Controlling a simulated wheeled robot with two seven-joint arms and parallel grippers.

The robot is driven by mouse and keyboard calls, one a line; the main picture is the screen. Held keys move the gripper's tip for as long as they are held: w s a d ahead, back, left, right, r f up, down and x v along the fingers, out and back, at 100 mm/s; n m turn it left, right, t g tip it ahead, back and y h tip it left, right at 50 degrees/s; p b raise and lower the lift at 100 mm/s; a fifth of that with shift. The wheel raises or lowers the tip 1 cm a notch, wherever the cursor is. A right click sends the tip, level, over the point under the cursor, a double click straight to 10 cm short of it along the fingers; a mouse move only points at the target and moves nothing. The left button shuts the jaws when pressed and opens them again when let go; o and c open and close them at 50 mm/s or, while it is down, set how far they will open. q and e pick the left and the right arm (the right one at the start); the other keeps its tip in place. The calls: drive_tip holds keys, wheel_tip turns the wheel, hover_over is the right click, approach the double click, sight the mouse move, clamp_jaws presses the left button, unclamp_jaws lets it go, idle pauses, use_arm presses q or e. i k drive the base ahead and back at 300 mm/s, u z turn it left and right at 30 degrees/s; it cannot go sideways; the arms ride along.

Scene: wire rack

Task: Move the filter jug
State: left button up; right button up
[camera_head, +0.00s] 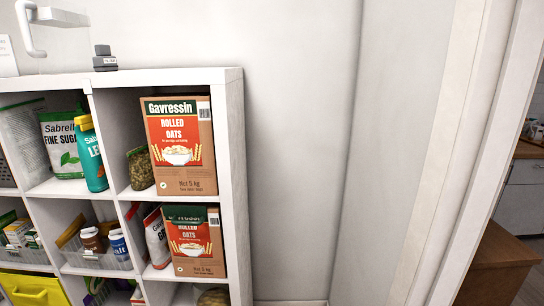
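I see no filter jug in the head view. Neither of my grippers shows in this view. A small grey item with a dark top and a label (104,60) stands on top of the white shelf unit (235,150); the label is too small to read.
The shelf unit's cubbies hold oats boxes (180,146), a sugar bag (62,145), a teal bottle (91,155) and a yellow bin (35,290). A white bracket (30,28) is on the wall above. Bare wall (300,120) lies right, then a door frame (450,150) and brown counter (497,262).

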sight(56, 33)
drive_tip(key=u, duration=0.85)
drive_tip(key=i, duration=1.15)
drive_tip(key=z, duration=0.25)
